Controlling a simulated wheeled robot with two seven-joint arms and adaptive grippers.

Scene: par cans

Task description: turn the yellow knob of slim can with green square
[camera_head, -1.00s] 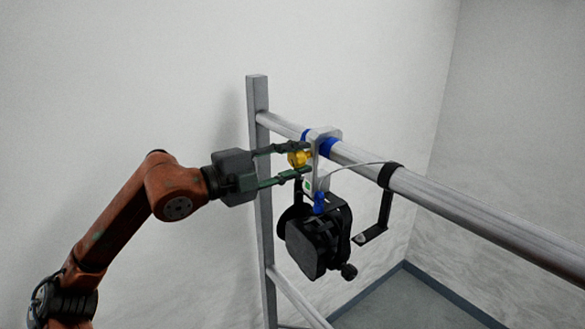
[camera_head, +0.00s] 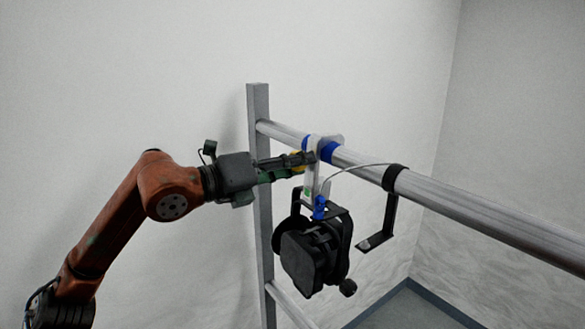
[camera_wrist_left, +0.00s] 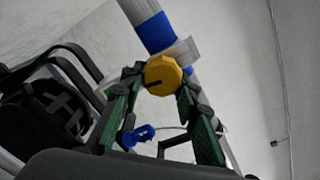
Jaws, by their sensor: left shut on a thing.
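The slim can (camera_head: 312,258) is black and hangs from the metal rail by a clamp (camera_head: 312,178) with a small green square (camera_head: 307,192) on it. The yellow knob (camera_wrist_left: 162,75) sits on the clamp and shows face-on in the left wrist view. In the head view only slivers of the knob (camera_head: 297,155) show behind the fingers. My left gripper (camera_head: 300,164) is shut on the yellow knob, with one finger on each side of it. In the left wrist view the fingertips (camera_wrist_left: 163,82) flank the knob. My right gripper is not in view.
The metal rail (camera_head: 460,209) runs from an upright post (camera_head: 259,150) to the right. A black bracket (camera_head: 385,215) hangs from it, right of the can. A thin cable (camera_head: 355,168) links clamp and bracket. A blue safety piece (camera_head: 320,207) hangs below the clamp.

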